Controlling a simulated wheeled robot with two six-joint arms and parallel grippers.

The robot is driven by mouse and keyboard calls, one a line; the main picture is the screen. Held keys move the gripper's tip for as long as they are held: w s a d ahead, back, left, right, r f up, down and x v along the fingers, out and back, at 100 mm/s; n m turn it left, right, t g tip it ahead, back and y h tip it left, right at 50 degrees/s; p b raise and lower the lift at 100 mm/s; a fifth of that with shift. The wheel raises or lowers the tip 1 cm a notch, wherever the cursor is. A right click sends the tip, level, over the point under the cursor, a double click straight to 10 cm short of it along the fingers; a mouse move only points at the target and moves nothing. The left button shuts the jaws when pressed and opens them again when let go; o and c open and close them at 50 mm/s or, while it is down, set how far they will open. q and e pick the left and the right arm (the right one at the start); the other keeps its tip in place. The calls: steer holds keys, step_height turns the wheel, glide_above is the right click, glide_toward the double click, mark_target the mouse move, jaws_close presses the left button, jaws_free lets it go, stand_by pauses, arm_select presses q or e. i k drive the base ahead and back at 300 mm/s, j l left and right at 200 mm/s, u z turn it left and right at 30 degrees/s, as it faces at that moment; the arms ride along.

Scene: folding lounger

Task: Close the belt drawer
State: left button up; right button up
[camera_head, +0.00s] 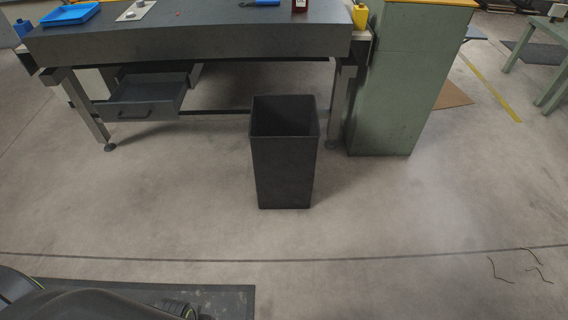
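A dark grey drawer (145,100) with a dark bar handle (134,115) hangs under the left part of the workbench (190,42). It stands pulled out toward me, and its open top shows. I cannot see inside it well enough to tell what it holds. Neither of my grippers shows in the head view, so nothing of mine is seen touching the drawer.
A tall black bin (284,170) stands on the floor in front of the bench, right of the drawer. A green cabinet (400,90) stands at the bench's right end. A blue tray (70,15) lies on the bench top. Floor before the drawer is clear.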

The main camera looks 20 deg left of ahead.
mark_target(150, 96)
steer(key=u, duration=0.4)
steer(key=i+j+u, duration=0.1)
steer(key=u, duration=0.25)
steer(key=i+u, duration=0.15)
steer(key=u, duration=0.6)
steer(key=i, duration=0.05)
